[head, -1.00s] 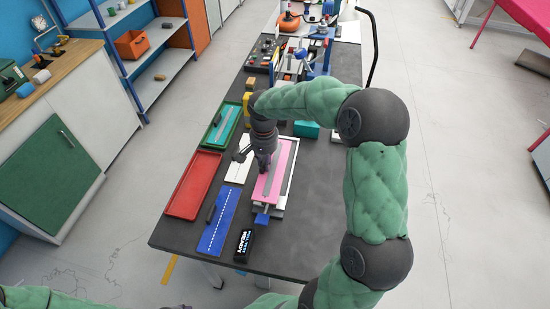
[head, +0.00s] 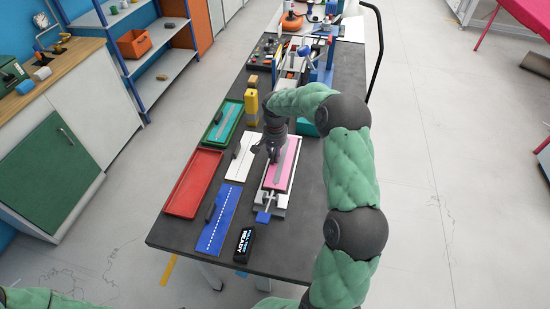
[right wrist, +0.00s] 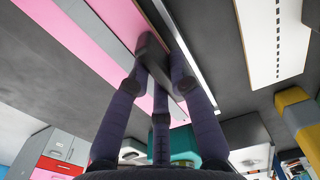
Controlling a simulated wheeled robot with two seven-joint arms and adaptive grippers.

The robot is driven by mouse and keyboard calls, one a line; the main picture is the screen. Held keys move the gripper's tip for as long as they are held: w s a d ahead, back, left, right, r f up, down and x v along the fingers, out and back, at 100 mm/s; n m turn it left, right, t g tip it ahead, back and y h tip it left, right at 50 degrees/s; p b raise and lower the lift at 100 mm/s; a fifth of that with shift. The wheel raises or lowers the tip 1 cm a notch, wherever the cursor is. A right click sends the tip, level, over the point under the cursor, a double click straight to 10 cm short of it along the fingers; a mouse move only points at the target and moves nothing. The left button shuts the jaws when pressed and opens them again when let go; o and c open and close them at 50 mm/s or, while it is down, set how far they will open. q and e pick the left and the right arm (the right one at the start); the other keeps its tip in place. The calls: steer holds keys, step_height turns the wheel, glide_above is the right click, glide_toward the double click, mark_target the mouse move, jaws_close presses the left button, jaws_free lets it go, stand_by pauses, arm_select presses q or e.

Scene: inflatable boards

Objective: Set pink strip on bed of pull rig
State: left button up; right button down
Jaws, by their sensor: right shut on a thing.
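The pink strip (head: 291,158), with a grey band along its middle, lies lengthwise over the pull rig's pale bed (head: 279,201). The rig's blue end block (head: 263,217) shows at the near end. My right gripper (head: 274,155) is at the strip's left edge, shut on its dark grip tab. In the right wrist view the fingers (right wrist: 158,75) close on this dark tab, with the pink strip (right wrist: 90,35) beside it. I cannot tell whether the strip touches the bed. My left gripper is not in view; only part of my left arm shows at the bottom left.
Left of the rig lie a white strip (head: 241,160), a blue strip (head: 219,222), a red tray (head: 193,185) and a green tray (head: 225,122). A black box (head: 244,245) stands near the front edge. Yellow blocks (head: 252,100) stand beyond. The table's right side is clear.

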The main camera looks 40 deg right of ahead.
steer(key=shift+f, duration=0.65)
steer(key=shift+f, duration=0.1)
steer(key=c, duration=1.1)
jaws_free()
step_height(320, 180, up, 12)
steer(key=p, duration=0.3)
